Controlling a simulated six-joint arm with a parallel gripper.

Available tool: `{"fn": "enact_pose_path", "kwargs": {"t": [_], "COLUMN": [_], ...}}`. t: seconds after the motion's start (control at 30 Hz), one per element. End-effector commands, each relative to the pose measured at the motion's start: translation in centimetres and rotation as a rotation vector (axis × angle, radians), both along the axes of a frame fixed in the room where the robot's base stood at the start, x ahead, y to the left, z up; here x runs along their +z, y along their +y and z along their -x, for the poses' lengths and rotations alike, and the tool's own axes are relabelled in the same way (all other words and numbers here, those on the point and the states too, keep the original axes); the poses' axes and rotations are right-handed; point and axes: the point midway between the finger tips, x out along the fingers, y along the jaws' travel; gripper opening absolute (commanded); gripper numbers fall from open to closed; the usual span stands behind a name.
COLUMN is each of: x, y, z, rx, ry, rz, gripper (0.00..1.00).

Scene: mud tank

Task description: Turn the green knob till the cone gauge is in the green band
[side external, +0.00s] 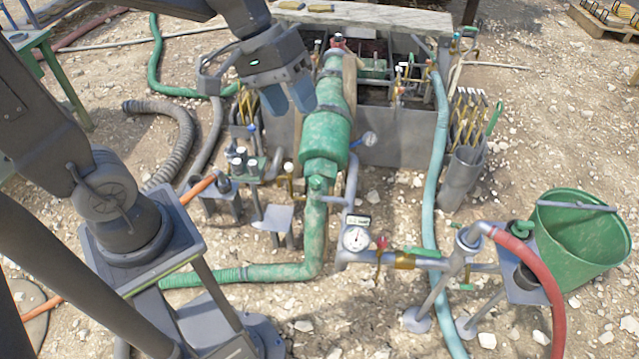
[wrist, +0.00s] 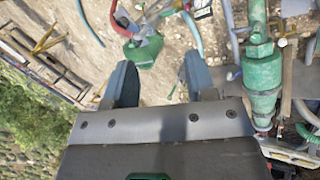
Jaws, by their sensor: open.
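My gripper (side external: 288,97) is open and empty, high beside the upper end of the green vessel (side external: 326,135). In the wrist view my gripper (wrist: 160,82) has its two blue-grey fingers apart with ground between them. A white dial gauge (side external: 356,238) stands on the pipe at lower centre, under a small green-marked plate. I cannot tell which is the cone gauge, nor read needle or band. Green handles show on the pipe (side external: 422,251) and near the bucket (side external: 521,228); I cannot tell which is the green knob.
A green bucket (side external: 585,238) stands at right beside a red hose (side external: 543,270). A pale blue hose (side external: 436,160) runs down right of the vessel. A grey tank (side external: 405,132) with valves stands behind. A red knob (side external: 382,242) is beside the dial. Stony ground is open at upper right.

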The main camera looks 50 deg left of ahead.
Motion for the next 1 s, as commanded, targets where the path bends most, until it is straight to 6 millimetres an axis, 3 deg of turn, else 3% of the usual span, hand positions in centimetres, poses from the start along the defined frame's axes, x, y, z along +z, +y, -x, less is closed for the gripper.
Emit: {"fn": "enact_pose_path", "kwargs": {"t": [0.27,0.47,0.6,0.73,0.87,1.0], "x": [-4.1,-9.3,-14.3,-20.0,-26.7,-34.6], "y": [1.0,4.2,7.5,11.4,15.5,19.9], "z": [-9.5,-16.1,-19.8,-22.1,-22.9,-21.7], "rx": [0.295,0.553,0.756,0.959,1.177,1.428], "ry": [0.243,0.365,0.423,0.453,0.460,0.439], "rz": [0.417,0.706,0.896,1.062,1.211,1.351], "gripper": [0.78,0.79,0.79,0.79,0.79,0.79]}}
